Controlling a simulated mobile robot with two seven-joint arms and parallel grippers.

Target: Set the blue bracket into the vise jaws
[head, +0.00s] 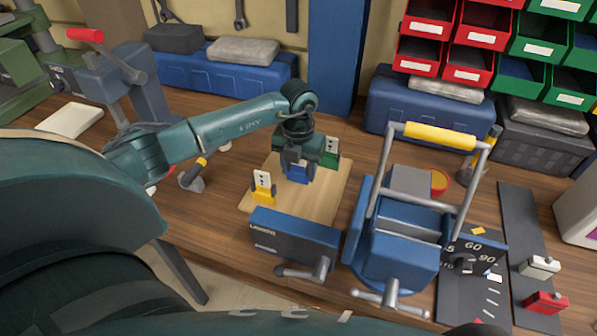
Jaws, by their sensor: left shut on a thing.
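My left gripper (298,166) points down over the wooden board (318,205), shut on the blue bracket (298,174). The bracket is low over the board, mostly hidden by the gripper; I cannot tell whether it touches. A yellow bracket (264,188) stands to its left and a green bracket (330,155) to its right. A blue vise (400,260) with a grey-barred frame and yellow handle (440,136) stands right of the board; its jaws look empty. A blue vise-like block (293,237) with a bar handle is at the board's front edge. My right gripper is not in view.
An angle dial plate (472,262) lies right of the vise, with small white and red blocks (545,303) farther right. Blue toolboxes (225,72) line the back.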

